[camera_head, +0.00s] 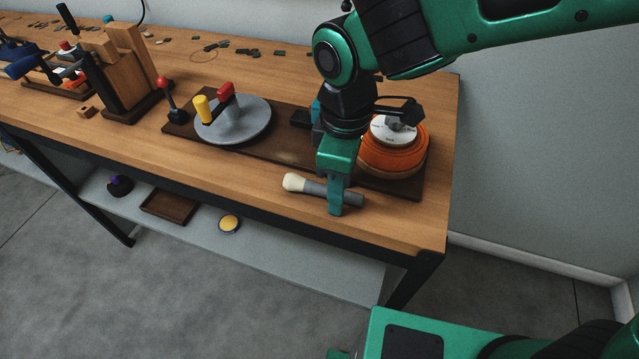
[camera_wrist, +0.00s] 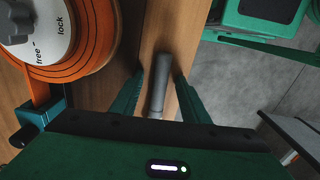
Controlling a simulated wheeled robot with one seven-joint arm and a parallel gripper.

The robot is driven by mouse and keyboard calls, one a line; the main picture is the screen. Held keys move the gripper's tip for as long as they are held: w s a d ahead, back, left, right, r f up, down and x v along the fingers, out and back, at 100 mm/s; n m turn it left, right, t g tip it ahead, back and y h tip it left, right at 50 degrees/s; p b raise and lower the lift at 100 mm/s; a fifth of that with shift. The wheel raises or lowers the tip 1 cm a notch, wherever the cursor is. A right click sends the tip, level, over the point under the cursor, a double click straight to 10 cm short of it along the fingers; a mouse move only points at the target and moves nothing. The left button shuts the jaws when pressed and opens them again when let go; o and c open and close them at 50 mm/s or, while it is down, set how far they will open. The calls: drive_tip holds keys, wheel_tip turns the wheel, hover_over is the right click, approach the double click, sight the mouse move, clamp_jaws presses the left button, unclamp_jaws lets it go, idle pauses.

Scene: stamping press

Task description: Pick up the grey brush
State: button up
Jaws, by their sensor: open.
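The grey brush (camera_head: 315,187) lies on the wooden table near its front edge, with pale bristles at its left end. In the wrist view its grey handle (camera_wrist: 160,84) lies between my two fingers. My gripper (camera_head: 336,207) points down over the handle and is open, with one finger on each side. In the wrist view my gripper (camera_wrist: 159,85) shows a gap on both sides of the handle. The bristle end is hidden there by the gripper body.
An orange round base with a white dial (camera_head: 392,133) stands close behind my gripper, also in the wrist view (camera_wrist: 75,50). A grey disc (camera_head: 240,125) with yellow and red posts sits left on a dark board. The table's front edge (camera_head: 300,224) is close.

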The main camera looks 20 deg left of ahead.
clamp_jaws()
idle(0.4)
